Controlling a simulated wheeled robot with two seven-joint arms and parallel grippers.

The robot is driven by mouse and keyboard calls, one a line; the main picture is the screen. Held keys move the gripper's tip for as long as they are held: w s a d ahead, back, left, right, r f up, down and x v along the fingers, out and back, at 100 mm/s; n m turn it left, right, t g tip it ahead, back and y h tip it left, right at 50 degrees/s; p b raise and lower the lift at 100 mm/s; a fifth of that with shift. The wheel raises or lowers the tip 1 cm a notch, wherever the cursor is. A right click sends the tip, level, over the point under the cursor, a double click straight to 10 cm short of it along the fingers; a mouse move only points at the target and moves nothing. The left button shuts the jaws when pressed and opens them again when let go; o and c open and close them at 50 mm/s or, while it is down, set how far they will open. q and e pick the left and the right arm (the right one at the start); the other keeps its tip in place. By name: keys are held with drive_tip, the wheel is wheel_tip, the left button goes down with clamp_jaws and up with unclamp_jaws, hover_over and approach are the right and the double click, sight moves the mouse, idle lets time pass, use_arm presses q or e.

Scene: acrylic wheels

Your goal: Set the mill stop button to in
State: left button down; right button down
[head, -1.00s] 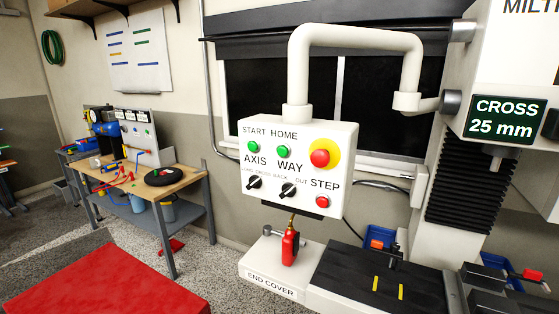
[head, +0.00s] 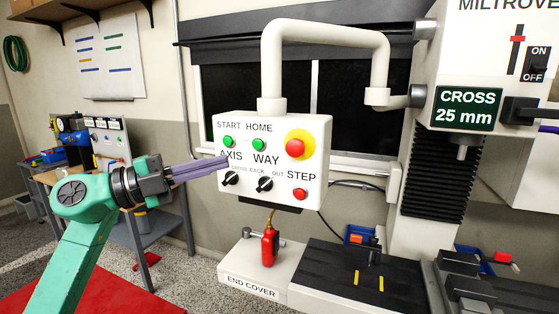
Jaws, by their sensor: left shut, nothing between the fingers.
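The red stop button (head: 295,149) sits on a round yellow plate at the upper right of the white control panel (head: 320,185). From this angle I cannot tell whether it is in or out. My left gripper (head: 226,164) comes in from the left with its purple fingers together and empty. Its fingertips overlap the panel's left edge in the picture, beside the AXIS label and to the left of the stop button. I cannot tell whether they touch the panel. My right gripper does not show.
Green start (head: 228,141) and home (head: 259,144) buttons, two black knobs (head: 265,184) and a smaller red STEP button (head: 299,194) share the panel. A red bottle (head: 269,248) stands below. The mill's display (head: 466,109) is at the right. The panel's front right side is clear.

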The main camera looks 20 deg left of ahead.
use_arm(q)
drive_tip(key=s+d+r+m+g+y, duration=0.1)
drive_tip(key=s+d+m, duration=0.1)
drive_tip(key=s+d, duration=0.15)
drive_tip(key=p, duration=0.8)
approach(292, 147)
drive_tip(key=s+d+x, duration=0.1)
drive_tip(key=x, duration=0.6)
drive_tip(key=shift+w+a+f, duration=0.1)
drive_tip(key=shift+a+f, duration=0.1)
drive_tip(key=shift+f, duration=0.05)
drive_tip(key=shift+w+r+p, duration=0.15)
drive_tip(key=shift+w+p, duration=0.05)
drive_tip(key=shift+p, duration=0.1)
drive_tip(key=shift+w, duration=0.4)
drive_tip(key=shift+w+a, duration=0.1)
drive_tip(key=shift+a, duration=0.1)
drive_tip(key=shift+d+r, duration=0.1)
